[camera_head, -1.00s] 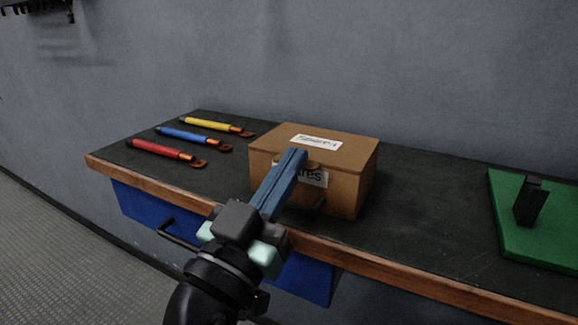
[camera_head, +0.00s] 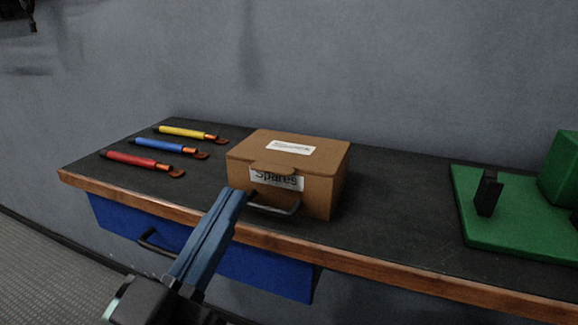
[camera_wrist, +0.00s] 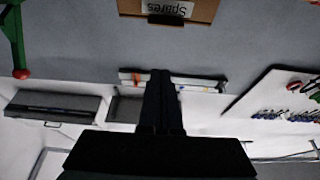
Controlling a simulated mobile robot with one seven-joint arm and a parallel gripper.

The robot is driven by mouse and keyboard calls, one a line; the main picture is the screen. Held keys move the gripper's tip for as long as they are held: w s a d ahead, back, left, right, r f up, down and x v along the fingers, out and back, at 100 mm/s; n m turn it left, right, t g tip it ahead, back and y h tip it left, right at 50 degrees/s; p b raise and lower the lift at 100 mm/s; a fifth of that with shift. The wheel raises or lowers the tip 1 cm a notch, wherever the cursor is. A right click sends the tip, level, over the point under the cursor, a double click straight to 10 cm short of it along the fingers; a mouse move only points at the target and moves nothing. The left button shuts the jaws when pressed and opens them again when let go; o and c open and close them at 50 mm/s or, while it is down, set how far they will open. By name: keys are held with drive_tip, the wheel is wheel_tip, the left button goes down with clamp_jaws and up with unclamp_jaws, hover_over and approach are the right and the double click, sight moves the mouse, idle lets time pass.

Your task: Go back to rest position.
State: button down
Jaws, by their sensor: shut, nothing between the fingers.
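My gripper (camera_head: 238,193) is shut and empty, its two long blue fingers lying together. In the head view it is in front of the bench, its tips by the lower left of the brown box (camera_head: 330,190). I cannot tell whether the tips touch the box. The box is closed, has a "Spares" label and a dark handle on its front, and stands on the bench. In the wrist view the shut fingers (camera_wrist: 162,75) point toward the box (camera_wrist: 205,8), which shows upside down at the top edge.
The dark bench (camera_head: 395,210) has a wooden front edge and a blue drawer (camera_head: 265,270) below. Yellow (camera_head: 185,132), blue (camera_head: 165,145) and red (camera_head: 138,159) cable pieces lie at the left. A green board (camera_head: 500,235) with a black block (camera_head: 488,193) is at the right.

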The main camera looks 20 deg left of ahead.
drive_tip(key=w+d+r+m+t, duration=0.15)
drive_tip(key=w+d+r, duration=0.25)
drive_tip(key=d+r, duration=0.55)
drive_tip(key=s+d+r+n+t, duration=0.1)
drive_tip(key=s+d+r+t, duration=0.1)
drive_tip(key=d+r, duration=0.3)
drive_tip(key=s+d+r+n+t, duration=0.1)
drive_tip(key=s+d+r+t, duration=0.1)
drive_tip(key=r, duration=0.5)
wheel_tip(320, 180, up, 31)
drive_tip(key=p, duration=3.1)
drive_tip(key=shift+w+a+y+p, duration=0.2)
drive_tip(key=shift+a+y+p, duration=0.1)
drive_tip(key=shift+a+y, duration=0.1)
